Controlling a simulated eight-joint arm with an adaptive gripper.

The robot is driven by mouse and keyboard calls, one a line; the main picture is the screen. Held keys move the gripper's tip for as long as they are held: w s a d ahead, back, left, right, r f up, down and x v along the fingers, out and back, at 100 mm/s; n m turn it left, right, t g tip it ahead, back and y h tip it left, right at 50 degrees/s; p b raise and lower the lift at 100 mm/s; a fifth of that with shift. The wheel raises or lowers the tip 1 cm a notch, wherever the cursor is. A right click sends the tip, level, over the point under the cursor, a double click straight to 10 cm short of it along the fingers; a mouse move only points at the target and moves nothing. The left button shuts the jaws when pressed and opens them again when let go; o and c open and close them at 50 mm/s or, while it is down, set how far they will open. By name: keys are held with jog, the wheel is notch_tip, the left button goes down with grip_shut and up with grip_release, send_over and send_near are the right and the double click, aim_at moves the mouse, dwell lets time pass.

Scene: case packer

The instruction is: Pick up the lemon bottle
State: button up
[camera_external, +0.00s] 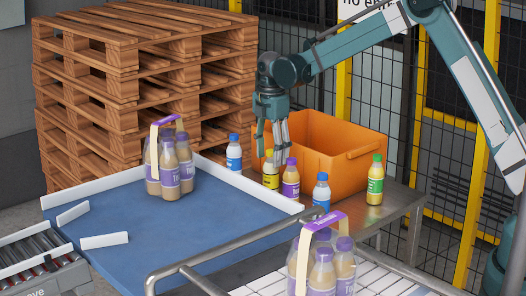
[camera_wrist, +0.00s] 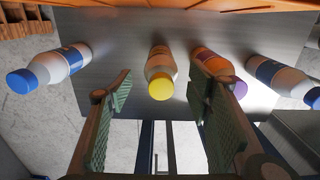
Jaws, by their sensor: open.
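The lemon bottle, with a yellow cap and yellow label (camera_external: 270,172), stands on the metal table in front of the orange crate. In the wrist view, the lemon bottle (camera_wrist: 161,68) lies ahead between my two fingers, near the middle. My gripper (camera_external: 272,148) points down at the bottle's top in the external view, with its fingers apart and empty. In the wrist view my gripper (camera_wrist: 160,98) shows both green finger pads wide apart. I cannot tell whether the fingertips reach beside the bottle. The right finger partly covers the purple-capped bottle.
Close to the right stands a purple-capped bottle (camera_external: 291,180), then a blue-capped bottle (camera_external: 321,191) and a green-capped one (camera_external: 375,182). Another blue-capped bottle (camera_external: 234,154) stands left. The orange crate (camera_external: 322,146) is close behind. A bottle pack (camera_external: 170,167) stands on the blue surface (camera_external: 215,221).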

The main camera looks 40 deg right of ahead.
aim_at(271, 168)
jog(key=shift+f+p, duration=0.35)
jog(key=shift+f, duration=2.25)
jog(key=c, duration=1.1)
jog(key=shift+r+b, duration=0.4)
jog(key=shift+r, duration=4.6)
